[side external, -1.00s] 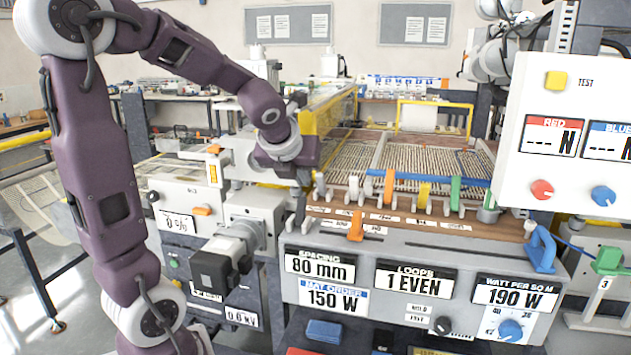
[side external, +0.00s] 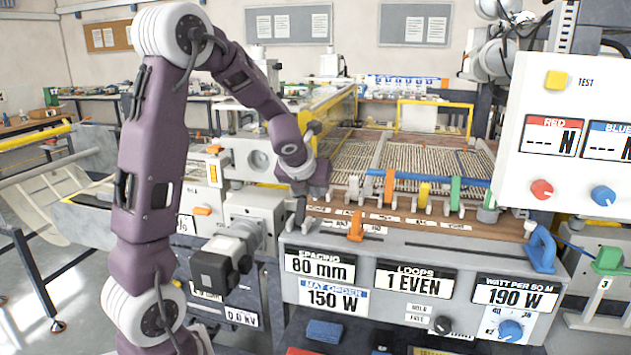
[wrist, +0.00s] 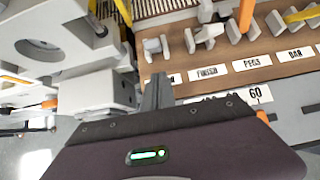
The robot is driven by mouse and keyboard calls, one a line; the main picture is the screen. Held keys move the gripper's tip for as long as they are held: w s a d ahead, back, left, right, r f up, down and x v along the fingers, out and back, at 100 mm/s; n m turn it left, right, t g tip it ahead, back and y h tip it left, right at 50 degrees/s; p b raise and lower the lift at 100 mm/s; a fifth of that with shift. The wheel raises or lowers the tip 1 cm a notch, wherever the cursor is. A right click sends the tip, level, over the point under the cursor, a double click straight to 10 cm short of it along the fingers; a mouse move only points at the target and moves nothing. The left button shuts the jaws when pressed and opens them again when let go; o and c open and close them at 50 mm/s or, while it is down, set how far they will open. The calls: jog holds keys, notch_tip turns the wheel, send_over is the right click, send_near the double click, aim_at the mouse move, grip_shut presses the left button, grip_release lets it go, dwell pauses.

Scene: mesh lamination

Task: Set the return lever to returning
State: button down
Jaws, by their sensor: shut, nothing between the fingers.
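My gripper (side external: 297,214) is shut and empty, pointing down at the left end of the brown label strip (side external: 400,219). In the wrist view my gripper's fingers (wrist: 157,92) are together beside the strip, left of its "FINISH" label (wrist: 207,72). No control is legibly marked as the return lever, so I cannot tell which it is or its setting. Candidates are the orange upright lever (side external: 389,187), the yellow one (side external: 424,194) and the green one (side external: 455,192) behind the strip. Small grey pegs (wrist: 155,46) stand just beyond my fingers.
An orange pointer (side external: 356,226) sits on the scale at the front panel edge. A grey motor block (side external: 225,262) juts out left of my gripper. A blue handle (side external: 541,248) stands at the right. The wire-covered bed (side external: 350,160) lies behind the levers.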

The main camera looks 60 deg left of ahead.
jog(key=shift+w+a+r, duration=0.75)
jog(key=shift+w+a, duration=0.05)
jog(key=shift+a, duration=0.05)
jog(key=shift+a+r, duration=0.1)
jog(key=shift+w+a+r, duration=0.55)
jog(key=shift+r, duration=0.1)
jog(key=shift+w+a+r, duration=0.35)
jog(key=shift+w+a, duration=0.15)
jog(key=shift+w+a+r, duration=0.3)
jog(key=shift+w+a, duration=0.2)
jog(key=shift+w+a+r, duration=0.15)
jog(key=shift+w+a, duration=1.05)
jog(key=shift+w, duration=0.05)
jog(key=shift+w+a, duration=0.55)
jog(key=shift+a, duration=0.25)
